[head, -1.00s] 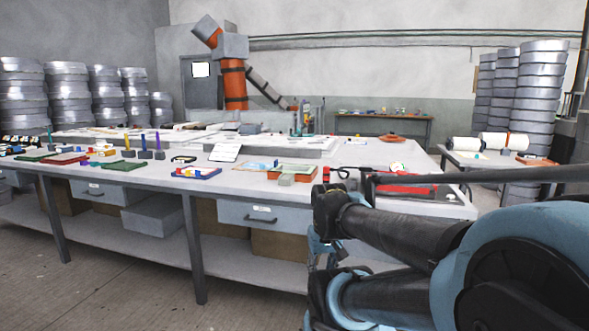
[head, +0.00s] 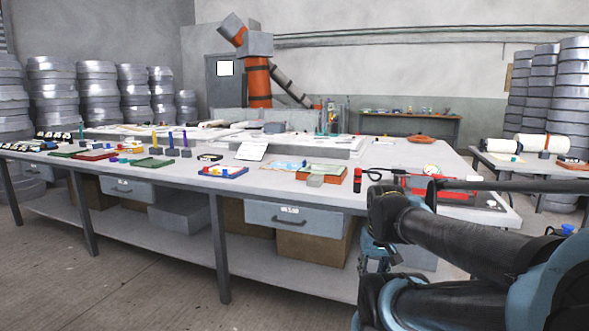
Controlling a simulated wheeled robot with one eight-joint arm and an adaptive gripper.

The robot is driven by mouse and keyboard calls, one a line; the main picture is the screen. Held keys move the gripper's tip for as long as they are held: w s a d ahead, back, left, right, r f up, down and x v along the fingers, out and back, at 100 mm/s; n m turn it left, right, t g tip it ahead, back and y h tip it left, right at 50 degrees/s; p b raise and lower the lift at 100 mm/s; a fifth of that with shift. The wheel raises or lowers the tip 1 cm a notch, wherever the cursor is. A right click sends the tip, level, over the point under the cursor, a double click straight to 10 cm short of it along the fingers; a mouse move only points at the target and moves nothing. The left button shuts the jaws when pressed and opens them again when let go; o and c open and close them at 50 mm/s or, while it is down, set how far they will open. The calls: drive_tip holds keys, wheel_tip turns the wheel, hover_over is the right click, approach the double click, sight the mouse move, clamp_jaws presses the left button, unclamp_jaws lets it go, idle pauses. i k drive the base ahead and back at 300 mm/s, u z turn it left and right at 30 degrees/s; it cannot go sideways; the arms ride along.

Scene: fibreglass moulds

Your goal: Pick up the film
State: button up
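I cannot tell for certain which item is the film. A flat pale blue sheet (head: 283,165) that could be it lies on the long grey workbench (head: 330,197), near the middle of its front part. It is thin and small at this distance. My arm fills the lower right of the head view, in front of the bench's right end. The fingers of my gripper do not show, and no held thing is visible.
A side table (head: 510,165) with white rolls stands right. Concrete floor (head: 150,270) is clear in front.

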sight(290, 166)
drive_tip(key=i, duration=0.85)
drive_tip(key=u, duration=0.05)
